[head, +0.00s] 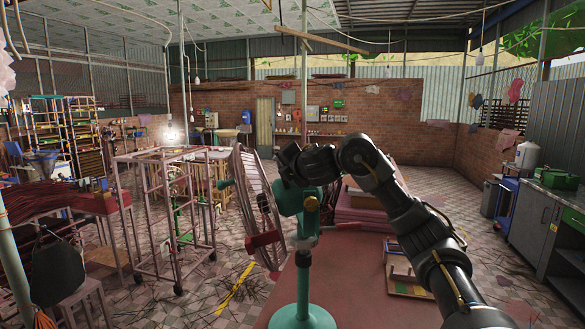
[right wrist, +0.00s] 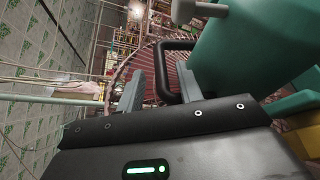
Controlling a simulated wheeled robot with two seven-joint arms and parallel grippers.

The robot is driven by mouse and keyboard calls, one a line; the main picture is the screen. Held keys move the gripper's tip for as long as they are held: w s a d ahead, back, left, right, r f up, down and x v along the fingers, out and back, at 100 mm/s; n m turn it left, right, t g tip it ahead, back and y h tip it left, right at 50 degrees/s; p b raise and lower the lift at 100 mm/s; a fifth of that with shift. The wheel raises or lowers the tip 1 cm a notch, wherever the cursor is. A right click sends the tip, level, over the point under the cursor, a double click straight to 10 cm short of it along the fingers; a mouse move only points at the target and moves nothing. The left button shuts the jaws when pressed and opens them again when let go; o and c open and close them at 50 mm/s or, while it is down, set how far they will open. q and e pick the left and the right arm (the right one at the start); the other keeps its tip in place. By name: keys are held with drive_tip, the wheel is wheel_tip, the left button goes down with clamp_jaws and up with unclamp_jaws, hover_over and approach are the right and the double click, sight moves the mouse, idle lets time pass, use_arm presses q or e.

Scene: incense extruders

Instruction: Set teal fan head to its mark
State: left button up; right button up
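The teal fan head (head: 288,202) sits on top of a teal stand (head: 303,290), with its round wire cage (head: 250,190) facing left. A small brass-coloured knob (head: 311,204) shows on its side. My right gripper (head: 285,165) is at the top of the fan head. In the right wrist view, its two grey fingers (right wrist: 160,88) are apart, with one leg of a black loop handle (right wrist: 161,70) between them. The teal housing (right wrist: 250,45) fills the right of that view. I cannot make out the mark. My left gripper is not in view.
The stand is on a reddish table (head: 350,275), with a small wooden frame (head: 405,280) at its right. A pink metal rack (head: 160,220) stands on the left. A grey cabinet (head: 530,225) lines the right wall. Tiled floor lies open behind the table at right.

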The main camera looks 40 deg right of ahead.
drive_tip(key=p+v, duration=0.2)
drive_tip(key=v, duration=0.7)
idle(0.5)
